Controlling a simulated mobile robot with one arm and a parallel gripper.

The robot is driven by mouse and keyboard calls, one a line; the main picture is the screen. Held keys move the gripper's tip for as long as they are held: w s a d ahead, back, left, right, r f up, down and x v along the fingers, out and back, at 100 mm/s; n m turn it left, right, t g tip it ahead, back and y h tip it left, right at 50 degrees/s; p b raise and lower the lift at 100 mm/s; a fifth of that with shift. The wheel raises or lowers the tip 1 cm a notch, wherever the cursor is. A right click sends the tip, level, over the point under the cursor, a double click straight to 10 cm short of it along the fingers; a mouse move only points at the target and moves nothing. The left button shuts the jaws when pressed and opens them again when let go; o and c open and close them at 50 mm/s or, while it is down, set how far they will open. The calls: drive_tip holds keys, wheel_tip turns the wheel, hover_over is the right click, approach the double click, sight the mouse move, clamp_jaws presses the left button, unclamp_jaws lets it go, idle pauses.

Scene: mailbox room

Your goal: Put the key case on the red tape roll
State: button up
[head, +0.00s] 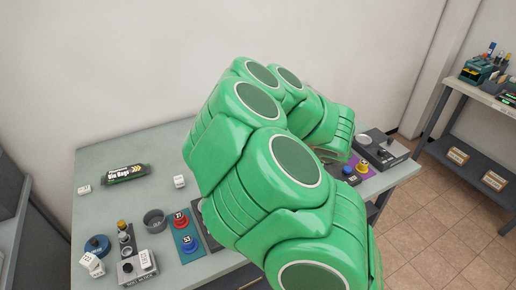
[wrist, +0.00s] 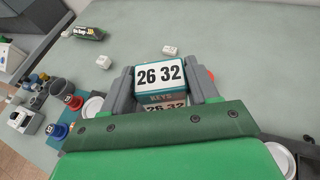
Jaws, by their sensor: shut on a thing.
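My gripper (wrist: 165,78) is shut on a small box with a white "26 32" label, which also reads "KEYS" on a lower face; I take it as the key case (wrist: 160,66). The box sits between the two grey fingers in the wrist view. In the head view my green arm hides the gripper and the box.
The grey table (head: 120,200) holds a bin bags pack (head: 124,173), a white cube (head: 180,181), a blue roll (head: 97,245) and a dark grey ring (head: 155,220). Red (head: 180,219) and blue (head: 190,244) numbered pieces stand by my arm. The table's back left is mostly clear.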

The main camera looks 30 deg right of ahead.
drive_tip(key=shift+w+d+f, duration=0.2)
drive_tip(key=shift+w+f, duration=0.2)
drive_tip(key=shift+w, duration=0.3)
drive_tip(key=shift+w+f, duration=0.1)
drive_tip(key=shift+w, duration=0.15)
drive_tip(key=shift+w+d+f, duration=0.65)
drive_tip(key=shift+w+f, duration=0.8)
drive_tip(key=shift+w, duration=0.4)
drive_tip(key=shift+w+d+f, duration=0.65)
drive_tip(key=shift+w+f, duration=0.8)
drive_tip(key=shift+w, duration=0.35)
drive_tip(key=shift+w+d+f, duration=0.65)
drive_tip(key=shift+w+f, duration=0.8)
drive_tip(key=shift+w, duration=0.4)
drive_tip(key=shift+f, duration=1.6)
drive_tip(key=shift+f, duration=0.1)
drive_tip(key=o, duration=1.1)
